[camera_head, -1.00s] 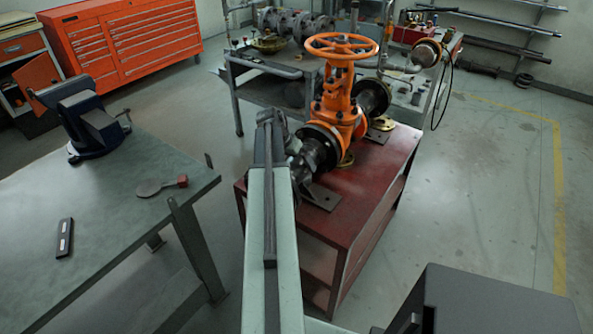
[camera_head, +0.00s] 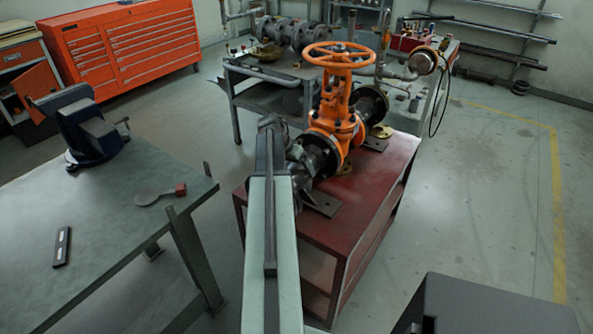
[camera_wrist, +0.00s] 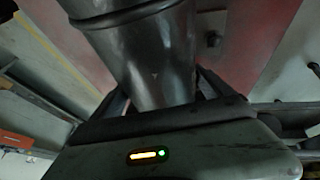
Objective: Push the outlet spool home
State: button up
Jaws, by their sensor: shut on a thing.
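The orange gate valve (camera_head: 335,120) with its handwheel (camera_head: 341,55) stands on a red bench in the head view. The outlet spool, a dark grey metal pipe piece (camera_head: 300,160), is at the valve's near side, by a dark flange (camera_head: 322,154). In the wrist view the spool (camera_wrist: 155,55) is a smooth grey cylinder with a raised ring. My gripper (camera_wrist: 162,92) is shut on it, with a dark finger on each side. In the head view my arm hides the fingers and part of the spool. I cannot tell whether the spool touches its seat.
The red bench (camera_head: 345,210) has a grey plate foot (camera_head: 322,203) near the spool. A green-grey workbench (camera_head: 105,210) with a vise (camera_head: 90,130) stands left. A grey table (camera_head: 270,72) with pipework is behind. The floor to the right is open.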

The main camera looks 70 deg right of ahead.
aim_at(291, 164)
jog(key=o, duration=1.8)
jog(key=shift+r, duration=0.1)
jog(key=p+v, duration=0.7)
jog(key=shift+r, duration=0.25)
jog(key=shift+w+a, duration=0.1)
jog(key=shift+a, duration=0.1)
jog(key=shift+r, duration=0.1)
